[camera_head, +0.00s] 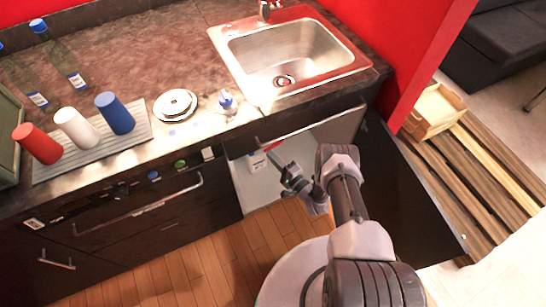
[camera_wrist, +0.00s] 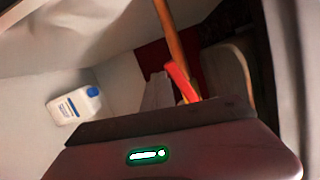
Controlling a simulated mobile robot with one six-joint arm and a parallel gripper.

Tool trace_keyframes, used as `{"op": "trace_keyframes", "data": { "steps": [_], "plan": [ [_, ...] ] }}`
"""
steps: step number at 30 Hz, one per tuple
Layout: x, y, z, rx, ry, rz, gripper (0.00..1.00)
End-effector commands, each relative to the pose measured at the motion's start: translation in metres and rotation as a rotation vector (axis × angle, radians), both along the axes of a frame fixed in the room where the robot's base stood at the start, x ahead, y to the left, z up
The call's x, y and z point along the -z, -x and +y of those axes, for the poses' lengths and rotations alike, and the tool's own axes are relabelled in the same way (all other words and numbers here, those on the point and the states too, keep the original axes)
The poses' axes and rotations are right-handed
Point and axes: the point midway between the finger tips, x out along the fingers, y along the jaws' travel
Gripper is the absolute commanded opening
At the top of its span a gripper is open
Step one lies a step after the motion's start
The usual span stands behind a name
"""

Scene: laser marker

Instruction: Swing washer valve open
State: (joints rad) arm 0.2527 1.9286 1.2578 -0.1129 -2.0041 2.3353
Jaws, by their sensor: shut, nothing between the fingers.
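The washer valve shows as a red lever (camera_wrist: 182,82) at the lower end of an orange-brown pipe (camera_wrist: 172,35) in the wrist view. In the head view a small red piece (camera_head: 272,146), seemingly the same lever, shows inside the open cabinet under the sink. My gripper (camera_head: 274,158) is shut and empty, reaching into the cabinet opening close to the lever. In the wrist view the dark front edge of my gripper (camera_wrist: 160,122) lies below the lever and hides what is under it. I cannot tell whether they touch.
A white bottle with a blue cap (camera_wrist: 75,106) stands inside the cabinet; it also shows in the head view (camera_head: 257,161). The counter edge and sink (camera_head: 285,55) are above the opening. A dark open cabinet door (camera_head: 400,190) stands right of my arm.

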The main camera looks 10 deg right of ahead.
Motion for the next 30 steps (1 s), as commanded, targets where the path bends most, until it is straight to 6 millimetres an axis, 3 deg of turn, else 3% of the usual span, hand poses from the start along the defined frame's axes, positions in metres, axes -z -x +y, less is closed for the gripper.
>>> {"op": "trace_keyframes", "data": {
  "steps": [12, 30],
  "plan": [
    [-0.011, 0.001, 0.002, -0.001, -0.204, 0.058, 0.00],
    [-0.013, 0.000, 0.002, 0.000, -0.245, 0.070, 0.00]
  ]
}}
